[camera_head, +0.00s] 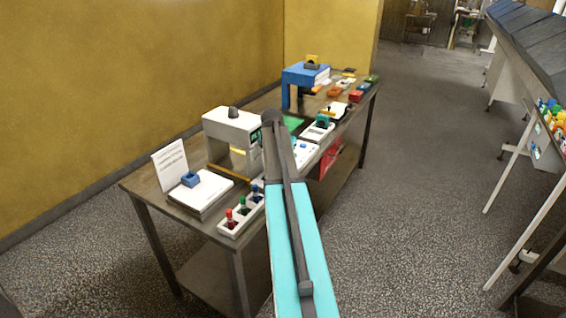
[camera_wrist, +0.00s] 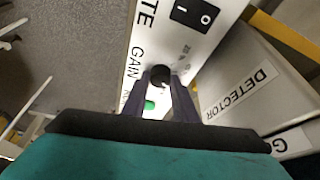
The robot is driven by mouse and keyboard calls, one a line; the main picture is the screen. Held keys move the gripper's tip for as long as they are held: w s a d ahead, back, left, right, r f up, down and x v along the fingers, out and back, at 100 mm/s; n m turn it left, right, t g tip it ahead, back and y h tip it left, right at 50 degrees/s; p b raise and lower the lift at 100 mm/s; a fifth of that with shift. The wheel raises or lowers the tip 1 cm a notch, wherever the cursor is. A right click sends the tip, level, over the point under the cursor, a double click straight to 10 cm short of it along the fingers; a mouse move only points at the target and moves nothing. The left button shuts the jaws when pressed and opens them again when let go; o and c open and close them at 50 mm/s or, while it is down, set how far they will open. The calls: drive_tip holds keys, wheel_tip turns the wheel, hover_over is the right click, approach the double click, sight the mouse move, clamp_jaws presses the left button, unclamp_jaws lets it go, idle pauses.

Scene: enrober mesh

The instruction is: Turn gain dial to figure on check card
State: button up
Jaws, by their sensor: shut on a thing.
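In the wrist view my gripper (camera_wrist: 160,78) is shut on the small dark gain dial (camera_wrist: 159,74), one finger on each side. The dial sits on a white panel (camera_wrist: 148,42) beside the printed word GAIN. The fingers partly hide the dial, and I cannot read its pointer or scale. In the head view the white control panel (camera_head: 305,153) is partly behind my arm, and my gripper is hidden there. A white card with printed lines (camera_head: 169,163) stands at the table's left end. Its text is too small to read, and I cannot tell whether it is the check card.
A black rocker switch (camera_wrist: 195,14) and a green button (camera_wrist: 149,105) are near the dial. A grey box labelled DETECTOR (camera_wrist: 245,88) lies to the right. The table (camera_head: 150,188) also bears a grey machine (camera_head: 226,128), a blue stand (camera_head: 300,76) and a vial rack (camera_head: 232,229).

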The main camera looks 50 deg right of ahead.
idle(0.4)
drive_tip(key=o, duration=1)
drive_tip(key=shift+o, duration=0.2)
drive_tip(key=shift+a, duration=0.1)
drive_tip(key=b+v, duration=0.3)
drive_tip(key=v, duration=1)
drive_tip(key=shift+r, duration=0.4)
